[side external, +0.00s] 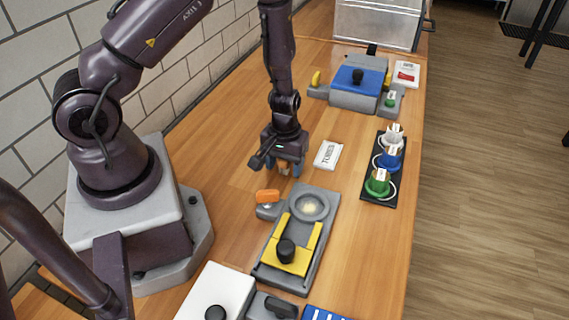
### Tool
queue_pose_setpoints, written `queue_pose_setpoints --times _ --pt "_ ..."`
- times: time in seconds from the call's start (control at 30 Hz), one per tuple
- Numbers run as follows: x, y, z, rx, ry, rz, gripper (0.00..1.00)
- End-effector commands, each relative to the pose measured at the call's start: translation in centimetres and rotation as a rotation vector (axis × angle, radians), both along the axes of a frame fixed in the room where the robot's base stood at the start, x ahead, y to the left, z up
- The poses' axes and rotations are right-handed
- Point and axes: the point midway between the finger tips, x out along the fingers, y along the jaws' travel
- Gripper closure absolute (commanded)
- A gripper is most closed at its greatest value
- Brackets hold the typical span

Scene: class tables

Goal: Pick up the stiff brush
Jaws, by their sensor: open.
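My gripper (283,172) points down over the wooden table, just behind a grey fixture with a yellow part. Its blue-tipped fingers are apart. A small orange-brown piece (284,167) shows between the fingers; I cannot tell whether it is the stiff brush or whether the fingers touch it. No bristles can be made out on either, so the stiff brush is not clearly identified.
A white TUBES card (328,155) lies right of the gripper. The grey fixture (270,268) has a yellow plate and black knob. A black rack (370,198) holds white, blue and green pieces. A blue-topped device (360,80) stands behind. Table (215,155) left of the gripper is clear.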

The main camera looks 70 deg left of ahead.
Motion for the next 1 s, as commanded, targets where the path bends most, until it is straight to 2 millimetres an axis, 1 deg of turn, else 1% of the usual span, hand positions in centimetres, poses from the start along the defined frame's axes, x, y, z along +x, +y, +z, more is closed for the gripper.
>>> queue_pose_setpoints --times 0.03,0.07,0.1,0.17,0.2,0.27,0.3,0.53,0.67,0.77,0.83,1.0 --pt "0.0 0.0 0.0 0.0 0.0 0.0 0.4" --pt "0.0 0.0 0.0 0.0 0.0 0.0 0.47" --pt "0.0 0.0 0.0 0.0 0.0 0.0 0.56" --pt "0.0 0.0 0.0 0.0 0.0 0.0 0.7" --pt "0.0 0.0 0.0 0.0 0.0 0.0 0.8" --pt "0.0 0.0 0.0 0.0 0.0 0.0 0.93" --pt "0.0 0.0 0.0 0.0 0.0 0.0 0.95" --pt "0.0 0.0 0.1 0.0 0.0 0.0 0.95" --pt "0.0 0.0 0.7 0.001 -0.001 -0.002 0.95" --pt "0.1 0.0 1.8 0.001 -0.004 -0.003 0.95" --pt "0.1 0.0 2.9 0.001 -0.004 -0.002 0.95" --pt "0.2 -0.1 6.4 0.001 -0.006 -0.004 0.95"
